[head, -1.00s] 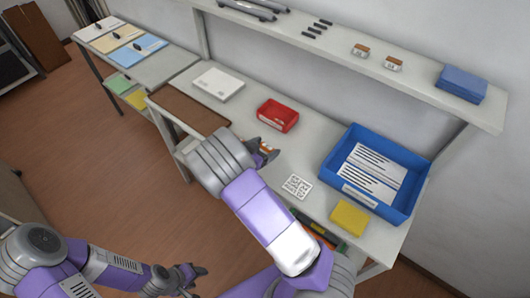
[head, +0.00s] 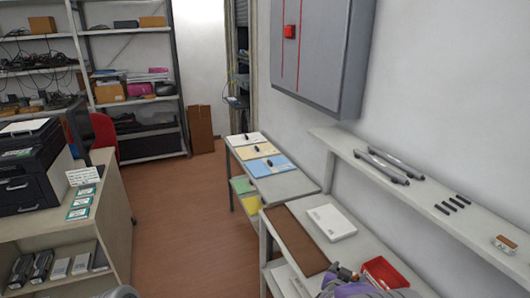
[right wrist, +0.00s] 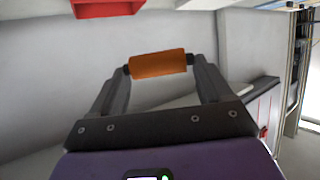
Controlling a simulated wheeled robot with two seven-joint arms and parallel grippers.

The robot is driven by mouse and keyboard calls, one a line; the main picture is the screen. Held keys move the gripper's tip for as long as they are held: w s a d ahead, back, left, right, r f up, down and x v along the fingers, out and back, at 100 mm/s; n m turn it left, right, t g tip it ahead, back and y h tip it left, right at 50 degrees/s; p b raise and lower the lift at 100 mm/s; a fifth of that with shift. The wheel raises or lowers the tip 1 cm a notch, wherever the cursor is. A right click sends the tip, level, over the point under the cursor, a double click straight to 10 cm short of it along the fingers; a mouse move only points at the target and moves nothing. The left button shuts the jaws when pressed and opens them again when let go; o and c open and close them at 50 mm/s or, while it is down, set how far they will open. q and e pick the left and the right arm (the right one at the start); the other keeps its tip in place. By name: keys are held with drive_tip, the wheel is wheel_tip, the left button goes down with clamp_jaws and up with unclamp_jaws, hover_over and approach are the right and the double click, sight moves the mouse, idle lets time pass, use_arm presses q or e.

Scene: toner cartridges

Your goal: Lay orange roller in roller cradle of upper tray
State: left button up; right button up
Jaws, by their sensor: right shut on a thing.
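An orange roller (right wrist: 158,64) with dark ends sits crosswise between the fingertips of my right gripper (right wrist: 160,66), which is shut on it in the right wrist view. In the head view my right gripper (head: 343,272) is at the bottom edge, over the bench, just left of the red bin. The roller is too small to make out clearly there.
A red bin (head: 384,274), a white flat box (head: 331,222) and a brown mat (head: 296,240) lie on the bench. Beyond it a side table (head: 291,185) holds white, yellow and blue sheets. A printer (head: 30,165) stands on a cabinet at left. Open floor lies between.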

drive_tip(key=a+r+n+t+y, duration=0.2)
drive_tip(key=a+r+n+y, duration=0.2)
drive_tip(key=a+n+y, duration=0.25)
drive_tip(key=d+f+m+g+h, duration=0.1)
drive_tip(key=d+m+h, duration=0.1)
drive_tip(key=d+f+m+g+h, duration=0.1)
drive_tip(key=d+f+m+h, duration=0.1)
drive_tip(key=d+m+h, duration=0.1)
drive_tip(key=d+f+m+h, duration=0.2)
drive_tip(key=h, duration=0.1)
drive_tip(key=shift+s+d+m+g, duration=0.2)
drive_tip(key=shift+d+m+g, duration=0.05)
drive_tip(key=shift+m+g, duration=0.15)
drive_tip(key=s+d+f+m+g+h, duration=0.3)
drive_tip(key=s+f+m+g+h, duration=0.1)
drive_tip(key=s+m+g, duration=0.1)
drive_tip(key=shift+s+d+f+m+g, duration=0.2)
drive_tip(key=shift+s+m+g, duration=0.05)
drive_tip(key=shift+m+g, duration=0.2)
wheel_tip(320, 180, down, 5)
drive_tip(key=shift+f+b, duration=0.1)
drive_tip(key=shift+b, duration=0.75)
drive_tip(key=shift+f+b, duration=0.4)
drive_tip(key=shift+f, duration=1.8)
